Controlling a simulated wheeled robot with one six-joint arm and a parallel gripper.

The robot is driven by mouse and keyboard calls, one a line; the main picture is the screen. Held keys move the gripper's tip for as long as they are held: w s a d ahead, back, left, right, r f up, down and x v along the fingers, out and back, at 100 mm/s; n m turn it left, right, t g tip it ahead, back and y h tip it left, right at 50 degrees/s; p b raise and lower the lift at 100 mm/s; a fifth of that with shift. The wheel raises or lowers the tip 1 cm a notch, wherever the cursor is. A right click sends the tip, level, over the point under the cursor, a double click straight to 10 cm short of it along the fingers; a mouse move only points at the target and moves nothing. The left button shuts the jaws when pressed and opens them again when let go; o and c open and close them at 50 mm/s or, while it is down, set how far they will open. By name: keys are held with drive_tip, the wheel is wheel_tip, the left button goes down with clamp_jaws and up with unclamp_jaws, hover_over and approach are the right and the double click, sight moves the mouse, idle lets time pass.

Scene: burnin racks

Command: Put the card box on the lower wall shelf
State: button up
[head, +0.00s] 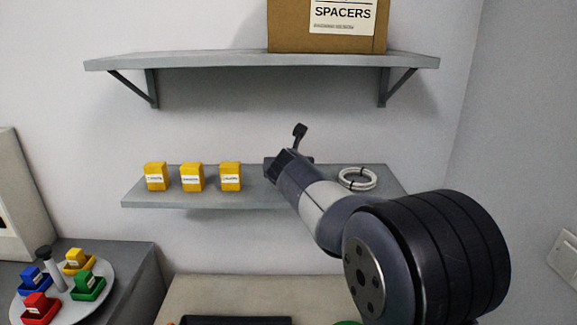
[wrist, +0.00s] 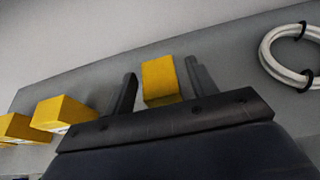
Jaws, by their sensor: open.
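A yellow box (wrist: 160,80), which I take to be the card box, is between my gripper's two fingers in the wrist view, over the lower wall shelf (head: 160,202). A gap shows at each side of it. My gripper (wrist: 160,70) is open around it; in the head view my gripper (head: 286,152) is over the middle of the lower shelf and hides this box. The shelf's grey top (wrist: 225,50) shows behind it in the wrist view. I cannot tell whether the box rests fully on the shelf.
Several labelled yellow boxes (head: 192,178) stand in a row left of my gripper. A white cable coil (head: 357,179) lies to the right. The upper shelf (head: 220,61) carries a SPACERS carton (head: 290,38). A round tray (head: 68,310) with coloured blocks is lower left.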

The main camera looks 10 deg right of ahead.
drive_tip(key=shift+s+r, duration=0.1)
drive_tip(key=shift+r, duration=0.2)
drive_tip(key=v, duration=1.1)
drive_tip(key=shift+s+b, duration=0.35)
drive_tip(key=shift+b, duration=0.1)
